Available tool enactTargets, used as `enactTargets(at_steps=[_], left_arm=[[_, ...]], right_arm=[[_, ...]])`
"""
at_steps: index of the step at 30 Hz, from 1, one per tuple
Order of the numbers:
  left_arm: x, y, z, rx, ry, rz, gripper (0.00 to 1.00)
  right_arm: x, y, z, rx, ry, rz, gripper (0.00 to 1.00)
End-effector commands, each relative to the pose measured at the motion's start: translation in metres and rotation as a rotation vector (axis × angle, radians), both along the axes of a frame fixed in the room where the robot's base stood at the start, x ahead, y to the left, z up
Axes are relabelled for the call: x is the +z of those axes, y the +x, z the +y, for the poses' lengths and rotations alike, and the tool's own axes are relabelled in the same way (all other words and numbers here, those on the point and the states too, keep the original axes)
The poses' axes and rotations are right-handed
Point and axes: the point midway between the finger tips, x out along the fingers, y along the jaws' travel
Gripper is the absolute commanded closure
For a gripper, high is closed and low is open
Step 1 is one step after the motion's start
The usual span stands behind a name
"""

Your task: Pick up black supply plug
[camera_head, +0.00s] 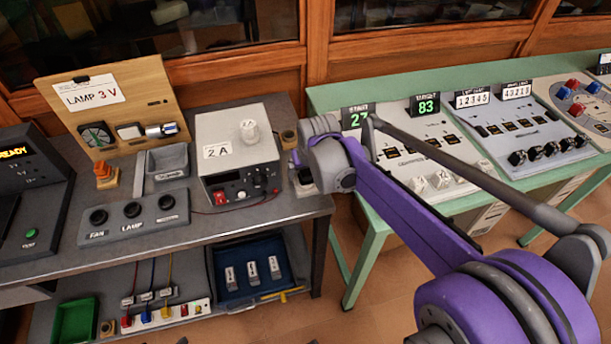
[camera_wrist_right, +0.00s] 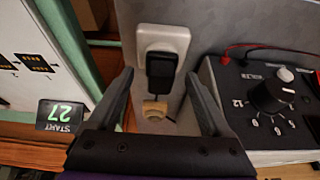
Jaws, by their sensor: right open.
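In the right wrist view, a black plug (camera_wrist_right: 161,70) sits against a white socket block (camera_wrist_right: 165,38) on the grey bench top. Its short black lower end runs toward a small beige holder (camera_wrist_right: 154,108). My right gripper (camera_wrist_right: 160,77) is open, with one finger on each side of the plug and visible space on both sides. Nothing is held. In the head view my right gripper (camera_head: 298,168) is at the right end of the grey bench, and my purple arm hides much of that spot. I cannot make out the plug there. My left gripper is not in view.
A power supply box (camera_head: 238,155) marked 2 A stands left of my right gripper, with red and black leads. The beige holder (camera_head: 289,138) is behind the gripper. A green table (camera_head: 372,205) with panels stands to the right, across a gap.

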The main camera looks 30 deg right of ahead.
Motion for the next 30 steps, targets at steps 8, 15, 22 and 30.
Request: enactTargets(at_steps=[8, 15, 22, 30], left_arm=[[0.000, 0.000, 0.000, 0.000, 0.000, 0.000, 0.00], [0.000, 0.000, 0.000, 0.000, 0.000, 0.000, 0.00], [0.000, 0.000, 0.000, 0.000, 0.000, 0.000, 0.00], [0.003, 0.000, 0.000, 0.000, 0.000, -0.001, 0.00]], right_arm=[[0.000, 0.000, 0.000, 0.000, 0.000, 0.000, 0.35], [0.001, 0.000, 0.000, 0.000, 0.000, 0.000, 0.79], [0.001, 0.000, 0.000, 0.000, 0.000, 0.000, 1.00], [0.011, 0.000, 0.000, 0.000, 0.000, -0.001, 1.00]])
